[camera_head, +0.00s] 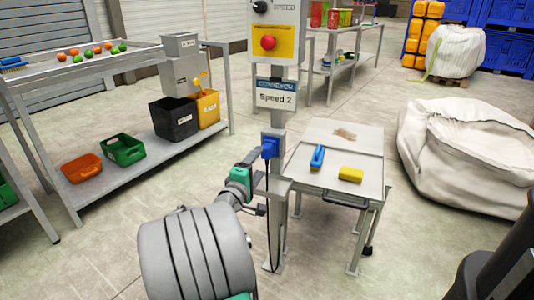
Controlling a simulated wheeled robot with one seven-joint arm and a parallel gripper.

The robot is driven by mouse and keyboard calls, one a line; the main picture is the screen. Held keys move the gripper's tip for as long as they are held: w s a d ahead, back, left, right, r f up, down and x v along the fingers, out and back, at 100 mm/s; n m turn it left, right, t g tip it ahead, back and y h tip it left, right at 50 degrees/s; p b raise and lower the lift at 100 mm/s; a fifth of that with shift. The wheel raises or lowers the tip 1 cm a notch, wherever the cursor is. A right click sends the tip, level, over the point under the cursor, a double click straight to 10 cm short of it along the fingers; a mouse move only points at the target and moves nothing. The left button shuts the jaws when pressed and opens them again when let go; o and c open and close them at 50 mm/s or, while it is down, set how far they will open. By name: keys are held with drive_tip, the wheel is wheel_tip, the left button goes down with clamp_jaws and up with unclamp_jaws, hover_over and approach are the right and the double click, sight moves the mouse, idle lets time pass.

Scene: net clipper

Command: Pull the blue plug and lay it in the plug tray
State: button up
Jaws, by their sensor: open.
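The blue plug (270,147) sits upright on the front of the grey post, below the "Speed 2" sign. A dark cable runs down the post to the floor. My gripper (258,182) is open and empty, just left of the post and slightly below the plug. I cannot tell whether a finger touches the post. A small grey ledge (275,185) juts from the post below the plug; it may be the plug tray, but no label shows. The ledge is partly hidden behind my gripper.
A grey table (370,165) right of the post bears a blue brush (317,157) and a yellow sponge (350,174). A red button (268,43) is on the post above. A shelf with bins (126,149) stands left; a white sack (470,155) lies right.

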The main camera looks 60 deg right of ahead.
sight(265, 155)
drive_tip(key=d, duration=0.3)
drive_tip(key=d+p, duration=0.1)
drive_tip(key=d, duration=0.4)
drive_tip(key=shift+w+d, duration=0.3)
drive_tip(key=shift+c, duration=0.4)
idle(0.6)
clamp_jaws()
idle(0.6)
drive_tip(key=shift+a, duration=0.1)
drive_tip(key=shift+s+a, duration=0.2)
drive_tip(key=shift+a, duration=2.75)
